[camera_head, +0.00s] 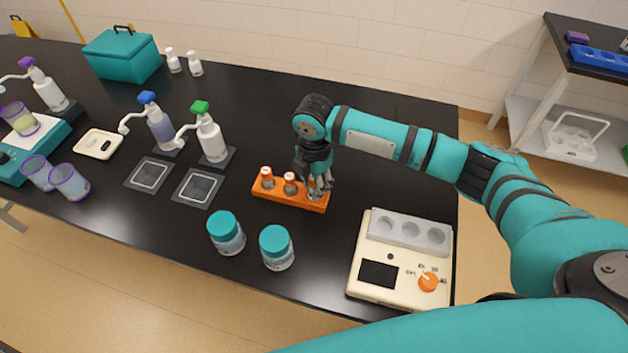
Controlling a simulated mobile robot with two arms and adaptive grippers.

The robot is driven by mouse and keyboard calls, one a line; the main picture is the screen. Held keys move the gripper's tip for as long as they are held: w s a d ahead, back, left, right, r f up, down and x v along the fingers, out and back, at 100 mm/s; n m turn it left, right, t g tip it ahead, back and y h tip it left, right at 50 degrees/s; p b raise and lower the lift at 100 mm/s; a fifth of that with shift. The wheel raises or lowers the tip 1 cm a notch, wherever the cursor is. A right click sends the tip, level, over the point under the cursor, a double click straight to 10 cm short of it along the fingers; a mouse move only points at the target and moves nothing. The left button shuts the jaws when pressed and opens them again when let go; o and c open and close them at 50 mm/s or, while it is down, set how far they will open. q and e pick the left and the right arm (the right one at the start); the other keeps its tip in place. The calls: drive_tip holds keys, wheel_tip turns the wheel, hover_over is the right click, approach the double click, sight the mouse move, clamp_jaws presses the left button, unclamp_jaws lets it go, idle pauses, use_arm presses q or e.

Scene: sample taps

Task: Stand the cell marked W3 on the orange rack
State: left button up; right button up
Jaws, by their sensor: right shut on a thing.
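The orange rack (281,198) lies on the black table near the middle. Two small cells with brownish tops stand in it, one at its left end (267,176) and one beside that (290,183). My right gripper (320,190) points down at the rack's right end and is shut on a small cell, mostly hidden by the fingers. I cannot tell whether this cell touches the rack. No W3 mark is readable on any cell. My left gripper is out of view.
Two teal-lidded jars (226,235) (277,249) stand in front of the rack. A cream device (361,288) with a grey block of round wells (408,218) is at right. Pump bottles (161,130) (211,139) stand behind left. The table behind the rack is clear.

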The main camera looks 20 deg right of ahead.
idle(0.4)
drive_tip(key=shift+f, duration=0.7)
drive_tip(key=o, duration=1.7)
drive_tip(key=shift+r, duration=0.1)
drive_tip(key=shift+r+p, duration=3.45)
drive_tip(key=shift+p, duration=0.25)
drive_tip(key=shift+f, duration=0.15)
